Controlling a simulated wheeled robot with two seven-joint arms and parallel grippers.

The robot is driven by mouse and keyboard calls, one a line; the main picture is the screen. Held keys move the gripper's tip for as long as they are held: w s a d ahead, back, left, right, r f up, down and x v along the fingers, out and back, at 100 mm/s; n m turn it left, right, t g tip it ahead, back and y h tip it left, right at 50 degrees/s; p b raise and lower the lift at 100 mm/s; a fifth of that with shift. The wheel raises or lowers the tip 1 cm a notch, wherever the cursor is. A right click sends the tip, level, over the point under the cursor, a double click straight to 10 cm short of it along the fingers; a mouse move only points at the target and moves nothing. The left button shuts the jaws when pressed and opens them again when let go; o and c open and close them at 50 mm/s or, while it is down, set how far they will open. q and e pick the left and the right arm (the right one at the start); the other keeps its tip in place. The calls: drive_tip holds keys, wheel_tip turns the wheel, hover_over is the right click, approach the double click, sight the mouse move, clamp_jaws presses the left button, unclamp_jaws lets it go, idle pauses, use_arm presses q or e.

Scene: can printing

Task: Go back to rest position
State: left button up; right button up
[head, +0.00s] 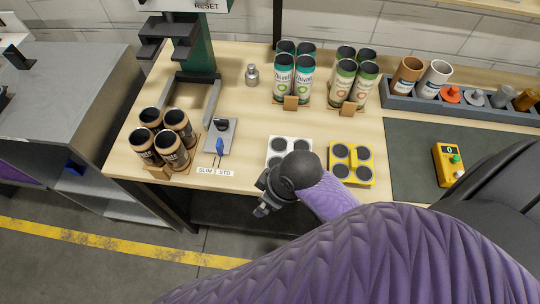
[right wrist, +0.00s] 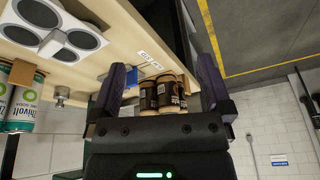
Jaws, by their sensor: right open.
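My right arm in its purple sleeve reaches across the head view from the right. My right gripper (head: 262,205) hangs at the table's front edge, just in front of the white four-hole block, partly hidden by my wrist. In the right wrist view its two fingers (right wrist: 164,68) are spread apart with nothing held. The brown cans (right wrist: 163,95) that show between the fingers stand further off on the table. My left gripper is not in the head view.
The wooden table (head: 240,110) holds brown cans (head: 172,158) at left, teal cans (head: 283,90) and green cans (head: 343,85) behind, a white block (head: 290,139), a yellow block (head: 351,180) and a yellow button box (head: 448,165). A press (head: 190,50) stands back left. Open floor lies in front.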

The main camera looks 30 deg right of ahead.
drive_tip(key=s+d+f+m+b, duration=0.1)
drive_tip(key=f+b, duration=0.2)
drive_tip(key=f, duration=0.4)
drive_tip(key=s+d+f+m+h+b, duration=0.1)
drive_tip(key=s+f+b, duration=0.1)
drive_tip(key=f, duration=0.5)
drive_tip(key=s+d+f+m+b, duration=0.1)
drive_tip(key=f+b, duration=0.2)
drive_tip(key=f, duration=0.5)
drive_tip(key=s+d+f+m+g+h+b, duration=0.1)
drive_tip(key=s+f+b, duration=0.6)
drive_tip(key=s+f, duration=1)
drive_tip(key=shift+s+d+f+g, duration=0.15)
drive_tip(key=shift+s+d+g, duration=0.45)
drive_tip(key=shift+s+d, duration=0.45)
drive_tip(key=shift+w+d, duration=0.2)
drive_tip(key=shift+w, duration=0.05)
